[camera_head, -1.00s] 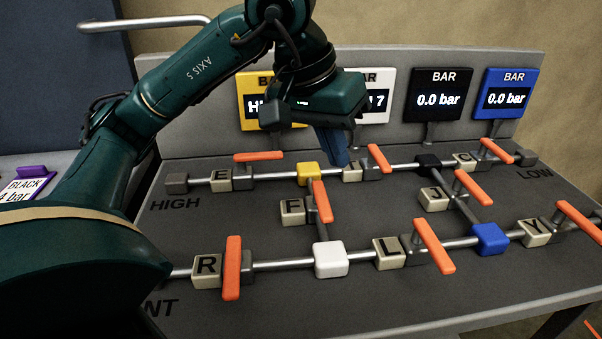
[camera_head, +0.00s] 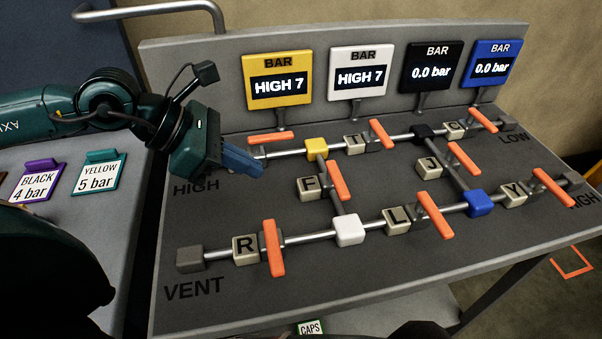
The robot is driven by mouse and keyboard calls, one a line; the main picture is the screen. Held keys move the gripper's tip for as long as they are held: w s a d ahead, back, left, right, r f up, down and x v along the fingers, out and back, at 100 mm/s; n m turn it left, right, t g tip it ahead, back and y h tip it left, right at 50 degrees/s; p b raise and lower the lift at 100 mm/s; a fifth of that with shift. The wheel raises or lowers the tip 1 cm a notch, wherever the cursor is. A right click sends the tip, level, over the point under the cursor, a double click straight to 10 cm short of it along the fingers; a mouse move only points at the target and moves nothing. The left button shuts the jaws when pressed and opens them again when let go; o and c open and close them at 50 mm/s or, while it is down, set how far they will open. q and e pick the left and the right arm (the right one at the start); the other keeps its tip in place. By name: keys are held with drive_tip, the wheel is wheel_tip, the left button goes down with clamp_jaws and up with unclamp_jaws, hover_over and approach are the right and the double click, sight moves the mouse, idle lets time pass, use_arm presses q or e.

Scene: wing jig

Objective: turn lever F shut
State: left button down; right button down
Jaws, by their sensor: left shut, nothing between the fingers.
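Lever F (camera_head: 337,181) is an orange bar beside the beige block F (camera_head: 311,187). It lies along its pipe (camera_head: 341,209), which runs between the yellow cube (camera_head: 316,148) and the white cube (camera_head: 348,230). My left gripper (camera_head: 261,169) comes in from the left with blue fingers. It is shut and empty, over the left part of the top pipe. It is left of lever F and clear of it. It hides the block E and the top pipe's left end. My right gripper is not in view.
Orange lever E (camera_head: 270,138) is close to my left gripper. Levers T (camera_head: 381,134), J (camera_head: 463,158), L (camera_head: 434,215) and R (camera_head: 272,249) stand around. The yellow gauge (camera_head: 278,61) and white gauge (camera_head: 357,55) read HIGH 7; the black and blue gauges read 0.0 bar.

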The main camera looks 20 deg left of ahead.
sight(337, 184)
use_arm(q)
drive_tip(key=shift+d, duration=0.1)
idle(0.3)
drive_tip(key=p+x, duration=0.2)
drive_tip(key=x, duration=0.8)
drive_tip(key=shift+r, duration=0.1)
drive_tip(key=shift+w+d+p, duration=0.45)
drive_tip(key=shift+w+d, duration=0.25)
drive_tip(key=shift+d, duration=0.25)
drive_tip(key=shift+w+d, duration=0.5)
drive_tip(key=shift+d, duration=0.1)
